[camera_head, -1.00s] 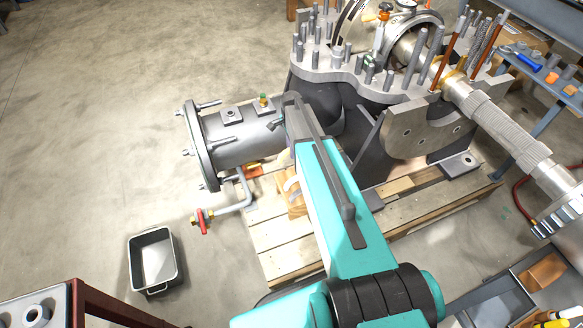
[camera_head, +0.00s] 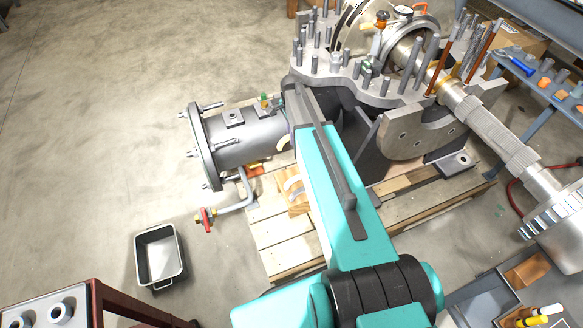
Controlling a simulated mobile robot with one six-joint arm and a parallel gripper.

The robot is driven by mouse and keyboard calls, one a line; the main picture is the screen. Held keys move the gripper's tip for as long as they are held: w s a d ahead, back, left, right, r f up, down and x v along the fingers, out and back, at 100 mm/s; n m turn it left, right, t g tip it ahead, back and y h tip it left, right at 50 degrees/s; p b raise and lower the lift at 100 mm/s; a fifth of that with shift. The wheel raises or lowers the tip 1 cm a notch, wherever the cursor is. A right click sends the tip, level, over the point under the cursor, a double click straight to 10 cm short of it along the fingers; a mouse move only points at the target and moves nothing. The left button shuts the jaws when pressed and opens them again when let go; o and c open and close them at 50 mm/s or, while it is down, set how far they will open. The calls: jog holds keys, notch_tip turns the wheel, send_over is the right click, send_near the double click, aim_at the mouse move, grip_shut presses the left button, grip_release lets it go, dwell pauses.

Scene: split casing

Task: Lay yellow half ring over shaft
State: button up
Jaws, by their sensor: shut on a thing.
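The long grey shaft (camera_head: 485,125) runs from the open casing (camera_head: 345,80) down to the right, with a toothed wheel (camera_head: 562,225) near its right end. A gold-coloured band (camera_head: 440,84) shows on the shaft at the casing wall; I cannot tell if it is a half ring. A pale curved piece (camera_head: 292,184) lies by a wooden block beside my teal arm. I cannot make out a yellow half ring for certain. My arm reaches up to the casing's near left edge, and its far end and my gripper are hidden.
Upright studs (camera_head: 365,68) and two copper-coloured rods (camera_head: 482,55) stand on the casing rim. A flanged cylinder (camera_head: 240,140) sticks out left. The casing rests on a pallet (camera_head: 270,235). A grey bin (camera_head: 160,257) stands on the floor. The left floor is clear.

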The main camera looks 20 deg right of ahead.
notch_tip(320, 180, up, 32)
jog(key=p, duration=1.9)
jog(key=shift+r, duration=0.2)
dwell(0.3)
jog(key=shift+a, duration=0.1)
dwell(0.4)
jog(key=s+a+r+n+b, duration=0.2)
jog(key=s+a+r+n, duration=0.2)
jog(key=a+r+n, duration=0.7)
jog(key=a+n, duration=0.1)
jog(key=a, duration=0.2)
jog(key=shift+a, duration=0.15)
jog(key=shift+w+r, duration=0.1)
dwell(0.4)
